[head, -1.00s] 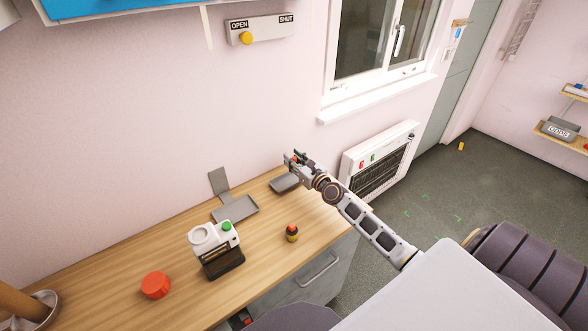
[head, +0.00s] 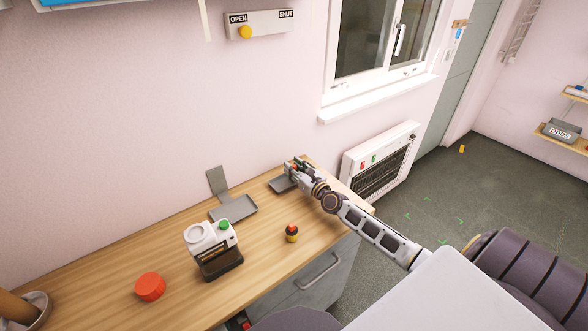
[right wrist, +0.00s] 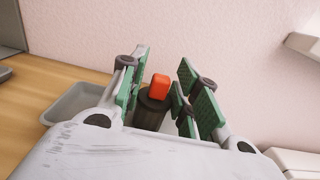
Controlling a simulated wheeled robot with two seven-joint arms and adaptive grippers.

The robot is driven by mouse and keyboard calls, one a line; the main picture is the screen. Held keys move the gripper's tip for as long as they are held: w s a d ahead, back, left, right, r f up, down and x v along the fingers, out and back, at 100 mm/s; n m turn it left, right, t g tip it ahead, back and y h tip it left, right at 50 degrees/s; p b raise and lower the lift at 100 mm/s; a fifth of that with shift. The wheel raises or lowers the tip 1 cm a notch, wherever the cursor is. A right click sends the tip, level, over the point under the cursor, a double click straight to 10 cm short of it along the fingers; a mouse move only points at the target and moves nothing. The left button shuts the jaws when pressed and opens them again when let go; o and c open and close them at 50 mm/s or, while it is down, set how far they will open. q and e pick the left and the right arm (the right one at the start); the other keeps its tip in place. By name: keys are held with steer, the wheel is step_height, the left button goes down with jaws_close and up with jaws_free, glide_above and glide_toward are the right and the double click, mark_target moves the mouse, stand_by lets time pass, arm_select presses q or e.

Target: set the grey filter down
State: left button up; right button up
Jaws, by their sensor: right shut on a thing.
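The grey filter, a dark grey cylinder (right wrist: 150,112) with an orange-red top, stands upright between the green-padded fingers of my right gripper (right wrist: 158,95) in the right wrist view. That gripper is shut on it. In the head view my right gripper (head: 294,166) is at the far right end of the worktop, low over or beside a small grey tray (head: 278,187). The tray also shows left of the fingers in the right wrist view (right wrist: 62,108). The filter's underside is hidden, so I cannot tell whether it touches anything. My left gripper is not in view.
A larger grey tray (head: 240,214) with an upright plate stands left of the small one.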

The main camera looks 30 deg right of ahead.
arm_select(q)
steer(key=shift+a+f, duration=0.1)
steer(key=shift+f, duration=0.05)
arm_select(e)
steer(key=shift+f, duration=0.1)
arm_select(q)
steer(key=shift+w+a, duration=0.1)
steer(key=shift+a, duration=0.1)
arm_select(e)
steer(key=o, duration=0.8)
steer(key=shift+o, duration=0.2)
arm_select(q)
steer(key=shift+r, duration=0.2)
arm_select(e)
steer(key=shift+r, duration=0.2)
